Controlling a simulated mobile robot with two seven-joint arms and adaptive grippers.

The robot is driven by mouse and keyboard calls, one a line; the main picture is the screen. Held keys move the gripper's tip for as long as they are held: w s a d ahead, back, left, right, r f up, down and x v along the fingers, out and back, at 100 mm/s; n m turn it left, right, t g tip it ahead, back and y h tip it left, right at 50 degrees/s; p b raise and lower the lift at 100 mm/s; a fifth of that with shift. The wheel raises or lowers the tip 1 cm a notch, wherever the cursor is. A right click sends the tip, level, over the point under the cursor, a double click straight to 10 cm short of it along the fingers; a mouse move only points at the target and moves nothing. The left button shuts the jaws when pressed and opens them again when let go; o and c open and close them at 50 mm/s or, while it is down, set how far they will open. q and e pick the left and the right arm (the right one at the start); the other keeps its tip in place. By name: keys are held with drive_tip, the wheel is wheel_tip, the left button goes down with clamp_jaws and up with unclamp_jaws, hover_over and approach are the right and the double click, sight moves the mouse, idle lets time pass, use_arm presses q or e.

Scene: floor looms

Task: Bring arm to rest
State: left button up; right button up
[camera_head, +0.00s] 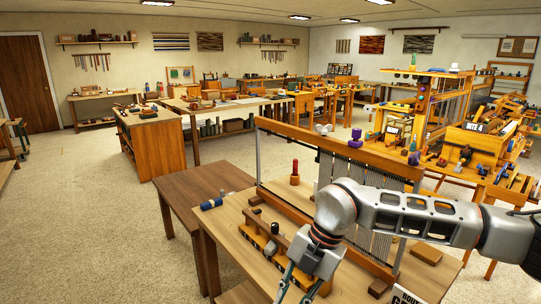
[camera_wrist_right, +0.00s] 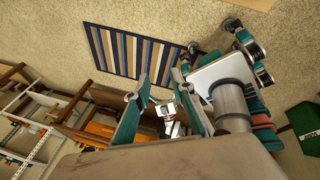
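My right arm (camera_head: 425,215) comes in from the right edge in the head view and reaches across the front loom table. Its wrist bends down at the left end. My right gripper (camera_head: 298,289) points down over the near part of that table, with its tips cut off or hard to see at the bottom edge. In the right wrist view the right gripper (camera_wrist_right: 163,112) shows two teal fingers spread apart, with nothing seen held between them. My left arm and left gripper do not show in the head view.
The front loom table (camera_head: 232,235) carries an upright loom frame (camera_head: 335,143), a blue roll (camera_head: 211,204) and a red-topped peg (camera_head: 295,172). A brown side table (camera_head: 190,180) adjoins it. Open floor (camera_head: 90,225) lies left. A striped rug (camera_wrist_right: 130,52) shows in the wrist view.

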drive_tip(key=s+a+r+n+g+y, duration=0.1)
drive_tip(key=s+a+r+n+y, duration=0.1)
drive_tip(key=s+a+r+y, duration=0.5)
drive_tip(key=s+a+n+g+y, duration=0.15)
drive_tip(key=s+a, duration=0.25)
drive_tip(key=a, duration=0.7)
wheel_tip(320, 180, up, 14)
drive_tip(key=w+r+m+t+y, duration=0.1)
drive_tip(key=w+m+t+y, duration=0.2)
drive_tip(key=m+t+y, duration=0.35)
drive_tip(key=w+d+f+m+t+h, duration=0.2)
drive_tip(key=w+d+m+t+h, duration=0.25)
drive_tip(key=d+m+t, duration=0.35)
drive_tip(key=w+d+f+m+t+h, duration=0.2)
drive_tip(key=w+d+m+t+h, duration=0.3)
drive_tip(key=d+t, duration=0.45)
drive_tip(key=d+f+m+g+h, duration=0.4)
drive_tip(key=d+f+m+h, duration=0.45)
drive_tip(key=d+f, duration=0.75)
drive_tip(key=s+d+f+n+g+h, duration=0.2)
drive_tip(key=s+d+f+g+h, duration=0.55)
drive_tip(key=s+d+f, duration=1.1)
drive_tip(key=a+f+m+t+y, duration=0.1)
drive_tip(key=a+f+y, duration=0.3)
drive_tip(key=a, duration=0.5)
drive_tip(key=a+f+m+t+y, duration=0.1)
drive_tip(key=a+f+m+y, duration=0.1)
drive_tip(key=a+f+y, duration=0.3)
drive_tip(key=a+f, duration=0.3)
drive_tip(key=a, duration=0.1)
